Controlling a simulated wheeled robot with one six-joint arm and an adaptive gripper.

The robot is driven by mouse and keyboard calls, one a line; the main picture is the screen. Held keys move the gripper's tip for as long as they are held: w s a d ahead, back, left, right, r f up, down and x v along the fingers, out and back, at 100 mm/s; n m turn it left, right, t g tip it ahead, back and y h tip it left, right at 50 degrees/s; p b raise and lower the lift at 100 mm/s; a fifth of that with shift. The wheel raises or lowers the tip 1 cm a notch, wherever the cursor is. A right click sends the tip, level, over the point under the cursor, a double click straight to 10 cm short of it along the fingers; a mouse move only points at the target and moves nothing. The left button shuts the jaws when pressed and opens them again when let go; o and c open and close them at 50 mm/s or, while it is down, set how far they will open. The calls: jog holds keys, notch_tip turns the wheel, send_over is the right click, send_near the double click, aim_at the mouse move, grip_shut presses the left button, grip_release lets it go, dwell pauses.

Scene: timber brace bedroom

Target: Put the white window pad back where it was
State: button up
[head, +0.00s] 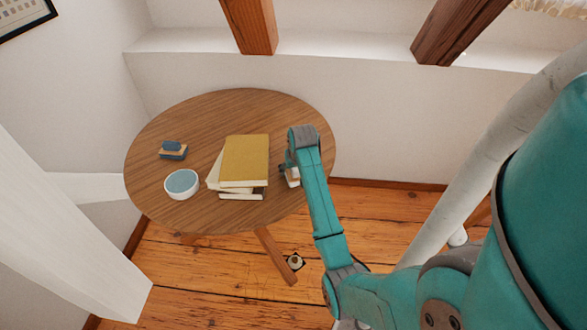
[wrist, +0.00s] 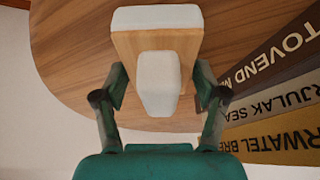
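The white window pad (wrist: 158,17) has a wooden block and a white knob, and fills the space between my fingers in the wrist view. My gripper (wrist: 159,82) has one finger against each side of the wooden block and appears shut on it. In the head view, my gripper (head: 290,168) is at the right side of the round wooden table (head: 230,110). A small part of the white pad (head: 293,177) shows beside it there; my arm hides the rest. I cannot tell whether the pad touches the tabletop.
A stack of books (head: 245,160) lies just left of my gripper. A white bowl with a blue inside (head: 181,184) and a blue pad on wood (head: 173,150) stand further left. The back of the tabletop is clear. Timber braces (head: 251,25) rise from the ledge behind.

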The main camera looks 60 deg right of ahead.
jog(key=shift+o, duration=0.4)
jog(key=shift+r, duration=0.15)
jog(key=v, duration=1.1)
jog(key=shift+a+r, duration=0.15)
jog(key=shift+r, duration=0.2)
jog(key=shift+s, duration=0.1)
